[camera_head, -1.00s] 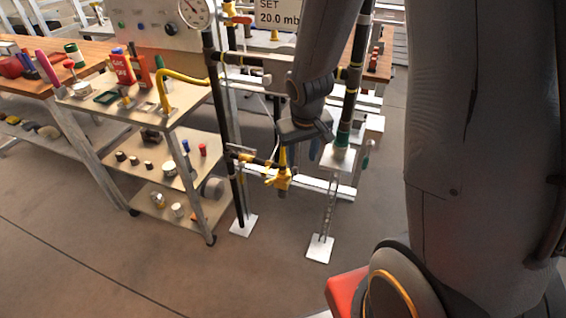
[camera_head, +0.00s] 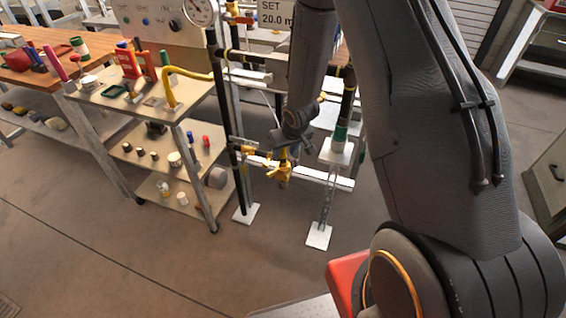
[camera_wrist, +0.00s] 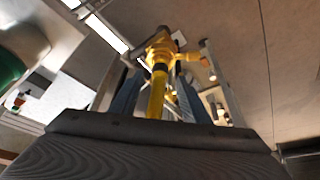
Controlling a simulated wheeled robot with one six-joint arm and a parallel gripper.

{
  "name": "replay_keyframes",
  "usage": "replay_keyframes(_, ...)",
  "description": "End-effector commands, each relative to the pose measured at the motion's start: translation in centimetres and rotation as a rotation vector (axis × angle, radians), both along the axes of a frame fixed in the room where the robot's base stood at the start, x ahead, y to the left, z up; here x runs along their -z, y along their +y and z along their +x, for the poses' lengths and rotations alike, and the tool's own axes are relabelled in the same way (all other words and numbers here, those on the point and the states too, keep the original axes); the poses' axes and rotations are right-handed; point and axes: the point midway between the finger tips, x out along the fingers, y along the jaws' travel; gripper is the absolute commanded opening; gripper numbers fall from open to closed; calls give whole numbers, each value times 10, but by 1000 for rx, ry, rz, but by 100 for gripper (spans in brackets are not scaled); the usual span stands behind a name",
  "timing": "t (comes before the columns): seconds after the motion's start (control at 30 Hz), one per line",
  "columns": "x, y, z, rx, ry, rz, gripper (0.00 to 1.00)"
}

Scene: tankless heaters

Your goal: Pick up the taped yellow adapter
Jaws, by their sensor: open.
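The yellow adapter (camera_wrist: 156,100) has a dark band of tape around it. In the wrist view it stands in the middle, joined at its far end to a larger yellow fitting (camera_wrist: 160,52). My gripper (camera_wrist: 157,98) is open, with one finger on each side of the adapter; I cannot tell whether either touches it. In the head view my gripper (camera_head: 296,140) is right above the yellow fitting (camera_head: 284,172) on the pipe frame, and the wrist partly hides the adapter.
A black upright pipe (camera_head: 237,170) stands left of the fitting. A steel cart (camera_head: 172,203) with jars and tools is on the left. The floor in front is clear.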

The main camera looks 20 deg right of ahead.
Motion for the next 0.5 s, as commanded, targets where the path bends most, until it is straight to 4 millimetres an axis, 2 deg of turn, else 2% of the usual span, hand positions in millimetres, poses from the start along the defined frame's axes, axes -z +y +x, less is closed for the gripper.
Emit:
replay_keyframes(0.2,22,1,9,1,2,0,42)
replay_keyframes(0.5,29,1,12,0,1,0,42)
